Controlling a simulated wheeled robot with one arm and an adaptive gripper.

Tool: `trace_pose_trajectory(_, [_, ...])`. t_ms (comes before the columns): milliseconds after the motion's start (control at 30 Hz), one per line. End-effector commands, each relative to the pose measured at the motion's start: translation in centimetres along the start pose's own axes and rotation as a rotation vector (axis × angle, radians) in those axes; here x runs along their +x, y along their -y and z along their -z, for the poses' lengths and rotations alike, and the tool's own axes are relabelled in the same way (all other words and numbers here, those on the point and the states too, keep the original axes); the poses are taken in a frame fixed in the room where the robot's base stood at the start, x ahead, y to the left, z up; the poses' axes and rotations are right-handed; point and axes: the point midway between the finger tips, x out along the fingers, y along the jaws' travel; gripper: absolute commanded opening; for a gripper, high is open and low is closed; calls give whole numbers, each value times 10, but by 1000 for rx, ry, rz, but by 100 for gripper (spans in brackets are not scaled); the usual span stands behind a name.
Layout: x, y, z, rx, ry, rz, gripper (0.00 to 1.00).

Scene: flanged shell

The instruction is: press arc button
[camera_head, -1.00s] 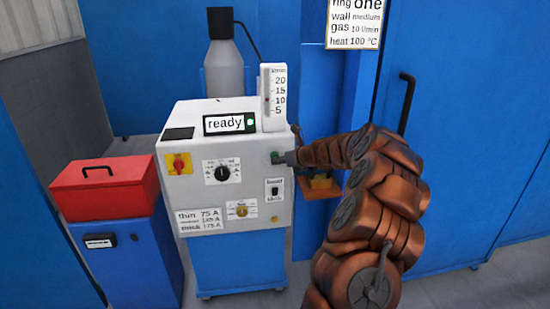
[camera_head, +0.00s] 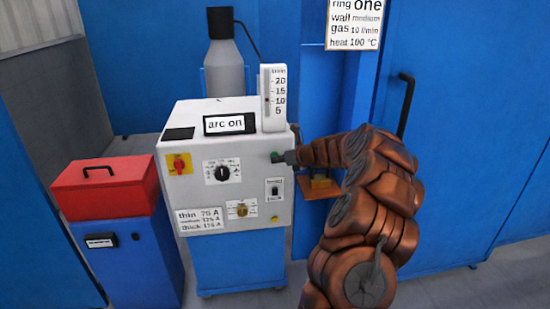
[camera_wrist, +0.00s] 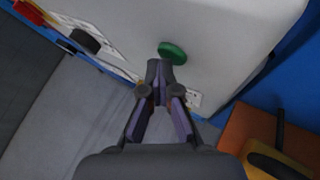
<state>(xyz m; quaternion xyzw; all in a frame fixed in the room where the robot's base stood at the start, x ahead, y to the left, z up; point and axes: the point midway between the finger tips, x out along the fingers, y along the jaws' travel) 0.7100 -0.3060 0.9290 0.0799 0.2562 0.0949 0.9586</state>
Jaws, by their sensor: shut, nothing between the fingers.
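The arc button is a green round button (camera_wrist: 173,53) on the front of the white welding machine (camera_head: 262,210); in the head view it (camera_head: 275,157) sits at the upper right of the panel. My gripper (camera_head: 287,157) is shut and empty, with its tips at the button. In the wrist view the fingertips (camera_wrist: 160,68) are just below the button and overlap its lower edge; I cannot tell whether they touch it. The display (camera_head: 229,124) on top of the machine reads "arc on".
The panel also has a red-yellow switch (camera_head: 179,164), a black dial (camera_head: 222,173) and a toggle (camera_head: 275,190). A red toolbox (camera_head: 104,188) stands left on a blue cabinet. An orange shelf (camera_head: 316,190) is right of the machine. A gas bottle (camera_head: 224,70) stands behind.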

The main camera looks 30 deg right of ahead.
Motion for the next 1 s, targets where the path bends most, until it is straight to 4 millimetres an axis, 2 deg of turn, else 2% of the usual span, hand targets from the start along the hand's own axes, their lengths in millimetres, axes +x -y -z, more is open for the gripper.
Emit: trace_pose_trajectory(1000, [-13, -9, 10, 0, 0, 1, 0])
